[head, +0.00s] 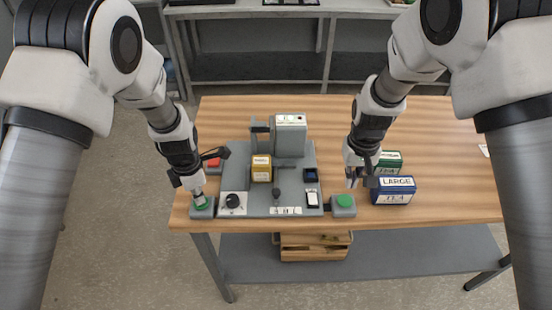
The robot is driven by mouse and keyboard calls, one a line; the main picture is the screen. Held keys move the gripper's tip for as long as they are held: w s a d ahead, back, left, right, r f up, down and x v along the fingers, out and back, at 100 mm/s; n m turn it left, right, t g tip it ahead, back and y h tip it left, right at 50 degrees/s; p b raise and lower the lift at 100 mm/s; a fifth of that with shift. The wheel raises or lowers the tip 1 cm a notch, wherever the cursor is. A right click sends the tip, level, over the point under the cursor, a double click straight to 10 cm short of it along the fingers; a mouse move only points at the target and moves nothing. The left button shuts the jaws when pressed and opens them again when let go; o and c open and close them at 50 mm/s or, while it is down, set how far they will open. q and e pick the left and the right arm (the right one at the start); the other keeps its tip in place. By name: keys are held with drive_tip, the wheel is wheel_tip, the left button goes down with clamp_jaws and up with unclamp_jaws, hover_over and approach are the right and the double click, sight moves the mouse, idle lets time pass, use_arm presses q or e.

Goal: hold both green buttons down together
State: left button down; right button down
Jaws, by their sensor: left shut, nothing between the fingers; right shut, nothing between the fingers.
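The left green button (201,203) sits on a grey box at the front left of the grey machine. My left gripper (198,190) is shut and right over this button, partly covering it; I cannot tell whether it is pressed down. The right green button (344,201) sits on a grey box at the machine's front right and is uncovered. My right gripper (355,178) is shut and empty, above and a little to the right of that button, apart from it, near the tea boxes.
The grey machine (290,135) holds a yellow box (261,168). A blue "LARGE" tea box (393,191) and a green tea box (389,160) stand close to my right gripper. A red button (213,164) is behind my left gripper.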

use_arm(q)
drive_tip(key=shift+r, duration=3.2)
